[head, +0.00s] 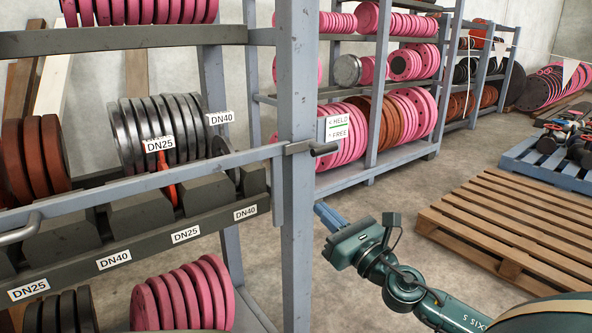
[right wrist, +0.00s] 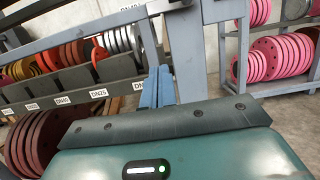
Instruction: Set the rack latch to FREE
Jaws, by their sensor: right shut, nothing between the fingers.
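The rack latch (head: 322,148) is a short dark handle on a grey bracket at the rack's front upright, sticking out to the right about level. A white label (head: 339,128) behind it reads HELD above and FREE below. A grey retaining bar (head: 150,180) runs from the latch leftward across the rack front. My right gripper (head: 326,213) is below the latch, just right of the upright, apart from the latch. Its blue fingers are together and empty, as the right wrist view (right wrist: 156,85) also shows. My left gripper is not in view.
The grey upright (head: 298,220) stands close left of my right gripper. Steel flanges (head: 150,125) and rust-red flanges (head: 35,155) sit behind the bar. Another rack with pink flanges (head: 410,110) stands behind. A wooden pallet (head: 510,225) lies at right, with bare floor before it.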

